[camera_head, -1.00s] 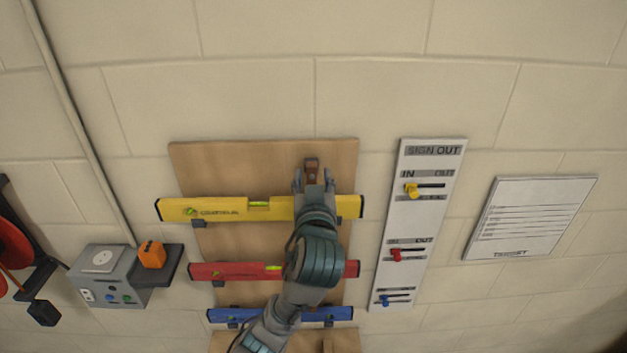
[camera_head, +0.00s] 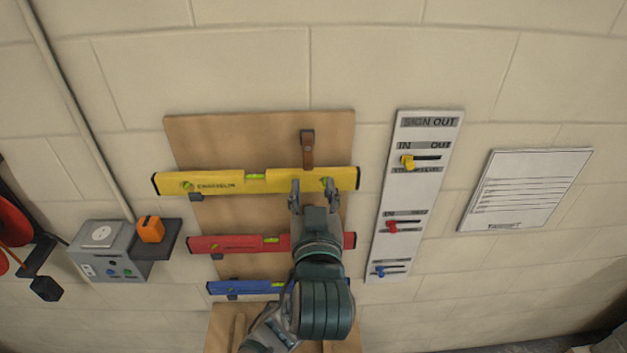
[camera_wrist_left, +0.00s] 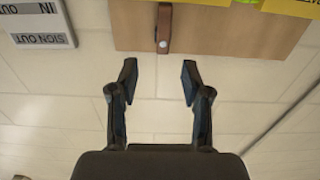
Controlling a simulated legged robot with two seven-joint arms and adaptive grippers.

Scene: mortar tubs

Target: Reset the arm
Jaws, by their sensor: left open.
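My left gripper (camera_head: 311,188) is open and empty in front of the yellow level (camera_head: 225,183) on the wooden board (camera_head: 230,133). Its two fingers point up, just below a brown leather strap (camera_head: 307,150) that hangs from the board over the level's upper edge. In the left wrist view the open fingers (camera_wrist_left: 158,76) are apart with nothing between them, and the strap (camera_wrist_left: 164,25) is beyond them. My left forearm covers part of the red level (camera_head: 225,244) and the blue level (camera_head: 240,288). My right gripper is not in view.
A sign-out board (camera_head: 427,135) with yellow, red and blue sliders is right of the wooden board. A white sheet (camera_head: 525,190) hangs further right. A grey socket box (camera_head: 100,260) and a shelf with an orange device (camera_head: 150,229) are at left. The wall above is clear.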

